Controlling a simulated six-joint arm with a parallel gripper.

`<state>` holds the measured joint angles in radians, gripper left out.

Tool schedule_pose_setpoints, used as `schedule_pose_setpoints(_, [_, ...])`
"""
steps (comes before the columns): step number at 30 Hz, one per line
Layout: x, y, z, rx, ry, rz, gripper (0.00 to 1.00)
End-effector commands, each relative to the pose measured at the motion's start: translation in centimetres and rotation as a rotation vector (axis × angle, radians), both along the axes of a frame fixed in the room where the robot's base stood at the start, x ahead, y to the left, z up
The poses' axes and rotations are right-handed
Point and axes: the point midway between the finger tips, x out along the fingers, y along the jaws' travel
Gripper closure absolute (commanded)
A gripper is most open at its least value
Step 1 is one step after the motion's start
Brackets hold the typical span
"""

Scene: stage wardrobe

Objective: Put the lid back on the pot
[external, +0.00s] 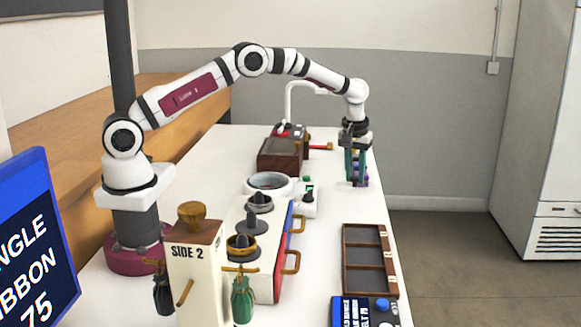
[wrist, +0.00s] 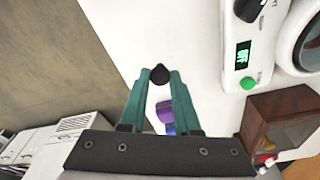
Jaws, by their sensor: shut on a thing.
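My gripper (wrist: 159,82) has teal fingers that close in on a small black rounded piece (wrist: 159,75) at their tips. It may be the lid's knob, but I cannot make out a lid around it. In the external view my gripper (external: 357,182) points down over the far right of the white table. A round white-rimmed vessel with a dark inside (external: 268,182), perhaps the pot, stands left of my gripper and apart from it. Part of its rim shows at the upper right of the wrist view (wrist: 290,42).
A white control unit (external: 309,200) with a green display sits beside the vessel. A brown wooden box (external: 280,155) stands behind it. A purple object (wrist: 164,112) shows between my fingers. A dark compartment tray (external: 369,260) lies nearer; table between is clear.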

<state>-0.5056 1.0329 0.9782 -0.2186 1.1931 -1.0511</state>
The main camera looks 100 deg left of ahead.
Motion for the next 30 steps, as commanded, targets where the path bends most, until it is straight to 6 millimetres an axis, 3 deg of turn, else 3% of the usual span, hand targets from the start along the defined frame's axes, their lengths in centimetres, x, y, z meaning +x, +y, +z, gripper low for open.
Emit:
schedule_pose_setpoints(9, [0.2, -7.5, 4.6, 0.001, -0.002, -0.004, 1.00])
schedule_pose_setpoints(14, [0.1, -9.5, 5.8, 0.001, 0.000, 0.005, 1.00])
schedule_pose_setpoints(17, [-0.9, -8.8, 6.2, -0.001, 0.001, 0.062, 1.00])
schedule_pose_setpoints(20, [-3.2, -6.7, 6.6, -0.003, 0.000, 0.190, 1.00])
schedule_pose_setpoints(26, [-11.0, -1.5, 7.4, -0.007, 0.000, 0.582, 1.00])
schedule_pose_setpoints(30, [-17.7, 1.1, 7.9, -0.005, 0.001, 0.889, 1.00])
